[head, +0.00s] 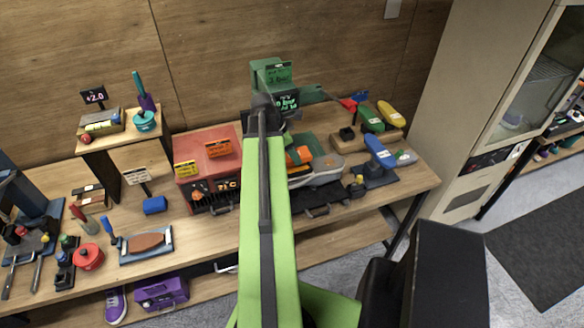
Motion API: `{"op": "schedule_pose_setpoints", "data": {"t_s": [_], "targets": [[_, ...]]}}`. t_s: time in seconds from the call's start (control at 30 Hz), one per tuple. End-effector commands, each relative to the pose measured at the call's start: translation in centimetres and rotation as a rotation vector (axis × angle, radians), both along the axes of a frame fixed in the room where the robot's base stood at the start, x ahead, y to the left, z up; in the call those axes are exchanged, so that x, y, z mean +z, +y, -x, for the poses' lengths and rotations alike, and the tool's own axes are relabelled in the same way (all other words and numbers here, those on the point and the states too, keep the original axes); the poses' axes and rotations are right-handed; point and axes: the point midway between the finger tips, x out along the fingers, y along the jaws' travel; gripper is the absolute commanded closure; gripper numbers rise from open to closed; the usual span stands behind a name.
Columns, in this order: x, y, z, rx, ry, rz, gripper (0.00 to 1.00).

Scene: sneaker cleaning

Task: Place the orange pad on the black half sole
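A small orange piece (300,155), which looks like the orange pad, shows just right of my arm, on or against a green block. My arm hides its left side. I cannot make out the black half sole for certain. My gripper (264,104) is at the far end of my green arm, in front of the green machine. Its fingers are too small and dark to read, and I cannot tell whether it holds anything.
A red box (208,165) is left of my arm. Tools, a red pot (88,257) and a small raised shelf (120,127) crowd the left.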

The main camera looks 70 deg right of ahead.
Motion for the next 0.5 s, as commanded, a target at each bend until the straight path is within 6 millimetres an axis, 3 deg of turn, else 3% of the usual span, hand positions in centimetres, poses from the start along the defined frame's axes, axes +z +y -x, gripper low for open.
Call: {"op": "schedule_pose_setpoints", "data": {"t_s": [0.13,0.33,0.5], "targets": [[-0.6,0.0,0.0,-0.001,0.0,0.0,0.89],[-4.1,0.0,0.0,-0.001,0.0,0.0,0.89],[-3.9,-0.1,0.1,-0.001,0.0,0.0,0.89]]}}
